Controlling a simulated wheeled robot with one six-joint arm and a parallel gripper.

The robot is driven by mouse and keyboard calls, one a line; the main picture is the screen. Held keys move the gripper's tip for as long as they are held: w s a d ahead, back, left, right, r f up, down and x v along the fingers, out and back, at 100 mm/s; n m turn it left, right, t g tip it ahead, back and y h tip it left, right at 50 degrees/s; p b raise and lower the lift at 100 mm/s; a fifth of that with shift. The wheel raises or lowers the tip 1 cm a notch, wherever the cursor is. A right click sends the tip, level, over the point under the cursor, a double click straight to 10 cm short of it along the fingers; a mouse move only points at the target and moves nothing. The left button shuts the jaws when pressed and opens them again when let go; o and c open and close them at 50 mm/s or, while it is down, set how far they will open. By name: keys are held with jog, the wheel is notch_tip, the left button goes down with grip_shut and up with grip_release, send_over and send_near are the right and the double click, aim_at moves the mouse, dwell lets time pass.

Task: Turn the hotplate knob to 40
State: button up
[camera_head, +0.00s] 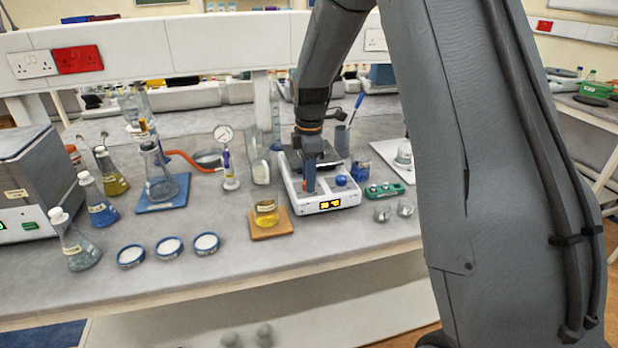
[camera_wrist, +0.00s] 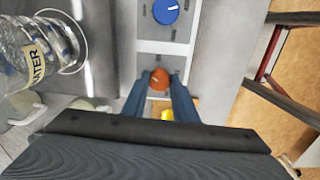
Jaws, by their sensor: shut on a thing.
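The white hotplate (camera_head: 291,190) stands on the bench in the middle of the head view. Its front has a lit yellow display (camera_head: 330,204), whose digits are too small to read surely. A blue knob (camera_head: 341,181) is on the right of its front panel; it also shows in the wrist view (camera_wrist: 166,11). An orange-red knob (camera_wrist: 159,79) sits between the fingers of my gripper (camera_wrist: 160,88) in the wrist view. My gripper (camera_head: 309,186) reaches down onto the left of the panel and is shut on this knob, mostly hiding it in the head view.
A beaker of yellow liquid (camera_head: 266,212) on a wooden board stands close left of the hotplate. A green rack (camera_head: 384,190) and small metal weights (camera_head: 405,209) are close right. A water bottle (camera_wrist: 35,55) is beside it in the wrist view.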

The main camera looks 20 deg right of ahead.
jog(key=m, duration=1.1)
jog(key=shift+a+m, duration=0.1)
jog(key=shift+m, duration=0.3)
jog(key=m, duration=0.6)
jog(key=shift+a, duration=0.1)
jog(key=m, duration=0.6)
jog(key=shift+g, duration=0.3)
jog(key=shift+m, duration=0.3)
jog(key=o, duration=1)
jog(key=shift+o, duration=0.2)
jog(key=shift+w+a+r+b, duration=0.1)
jog(key=shift+r+b, duration=0.55)
jog(key=shift+r, duration=1.35)
jog(key=shift+a+r+b, duration=0.1)
jog(key=shift+r+b, duration=0.5)
jog(key=shift+r, duration=1.35)
